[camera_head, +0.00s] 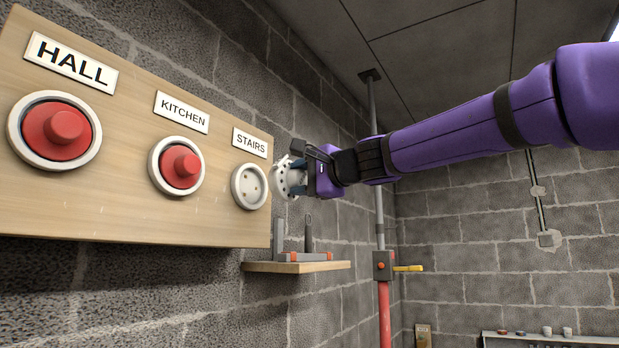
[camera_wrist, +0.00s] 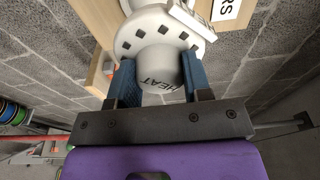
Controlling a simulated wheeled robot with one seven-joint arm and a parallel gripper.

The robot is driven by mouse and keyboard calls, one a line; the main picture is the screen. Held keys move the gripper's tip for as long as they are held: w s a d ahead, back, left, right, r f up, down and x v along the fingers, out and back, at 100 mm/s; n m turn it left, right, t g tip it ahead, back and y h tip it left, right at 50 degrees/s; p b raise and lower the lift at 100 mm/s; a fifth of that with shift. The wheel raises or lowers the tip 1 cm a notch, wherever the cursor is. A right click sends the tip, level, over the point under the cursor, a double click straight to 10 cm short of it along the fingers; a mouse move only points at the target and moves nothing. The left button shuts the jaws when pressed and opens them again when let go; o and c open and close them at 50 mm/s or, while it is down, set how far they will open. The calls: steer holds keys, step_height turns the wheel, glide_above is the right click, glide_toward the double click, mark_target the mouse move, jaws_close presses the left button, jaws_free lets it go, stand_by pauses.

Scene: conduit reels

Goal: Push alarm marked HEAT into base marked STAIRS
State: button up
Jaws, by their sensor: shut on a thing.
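The white alarm marked HEAT (camera_wrist: 157,72) is held between the blue fingers of my gripper (camera_wrist: 160,82) in the wrist view. It has a wide round rim with dark square holes. In the head view the alarm (camera_head: 287,178) is at the end of my gripper (camera_head: 300,177), just right of the base marked STAIRS (camera_head: 249,187). That base is a white round socket, empty, on a wooden board (camera_head: 130,220). The alarm looks apart from the base. In the wrist view the base is mostly hidden behind the alarm.
Bases marked HALL (camera_head: 56,131) and KITCHEN (camera_head: 176,166) hold red round units. A small wooden shelf (camera_head: 296,266) with tools is below the board's right end. A vertical pipe (camera_head: 382,220) with a yellow-handled valve stands behind my arm.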

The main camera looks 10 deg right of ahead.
steer(key=shift+s+a+x, duration=0.15)
steer(key=shift+x, duration=0.95)
steer(key=shift+s+a+x, duration=0.1)
steer(key=shift+a+x, duration=0.05)
steer(key=shift+x, duration=1)
steer(key=shift+s+a+x, duration=0.15)
steer(key=shift+x, duration=0.95)
steer(key=shift+w+a, duration=0.55)
steer(key=shift+a, duration=0.35)
stand_by(1.0)
steer(key=o, duration=1.5)
steer(key=shift+d, duration=0.1)
steer(key=shift+w+d+v, duration=0.15)
steer(key=shift+v, duration=1.3)
steer(key=shift+w+d+v, duration=0.15)
steer(key=shift+d+v, duration=0.05)
steer(key=shift+v, duration=1.25)
steer(key=shift+w+d+v, duration=0.15)
steer(key=shift+v, duration=1.35)
